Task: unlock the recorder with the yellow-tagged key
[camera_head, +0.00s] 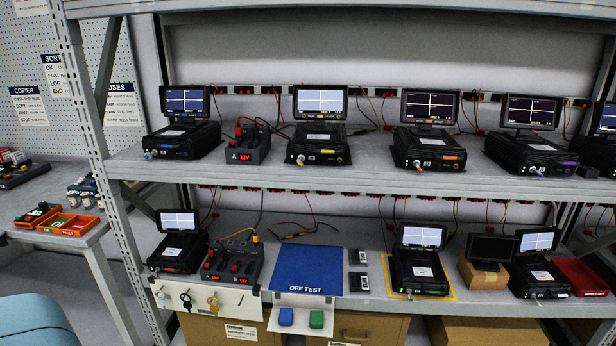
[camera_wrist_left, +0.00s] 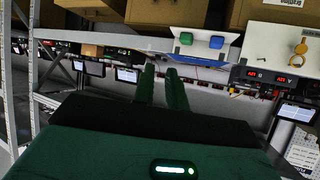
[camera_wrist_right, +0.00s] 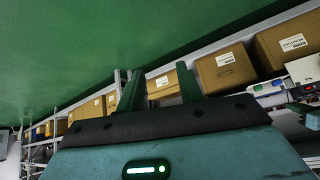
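Three keys hang on a white panel below the lower shelf in the head view. The right one (camera_head: 213,303) has a yellowish tag, the middle one (camera_head: 186,299) looks dark, and the left one (camera_head: 161,295) is pale. The yellowish tag also shows in the left wrist view (camera_wrist_left: 300,48). A recorder (camera_head: 419,272) sits inside a yellow outline on the lower shelf, its screen lit. My left gripper (camera_wrist_left: 161,70) is slightly open and empty. My right gripper (camera_wrist_right: 158,80) is wide open and empty. Neither gripper shows in the head view.
A blue OFF TEST mat (camera_head: 307,268) lies empty on the lower shelf. A power supply (camera_head: 232,262) stands left of it. Blue (camera_head: 286,316) and green (camera_head: 316,319) blocks sit below the mat. More recorders (camera_head: 428,148) line the upper shelf. Cardboard boxes (camera_wrist_right: 225,68) stand underneath.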

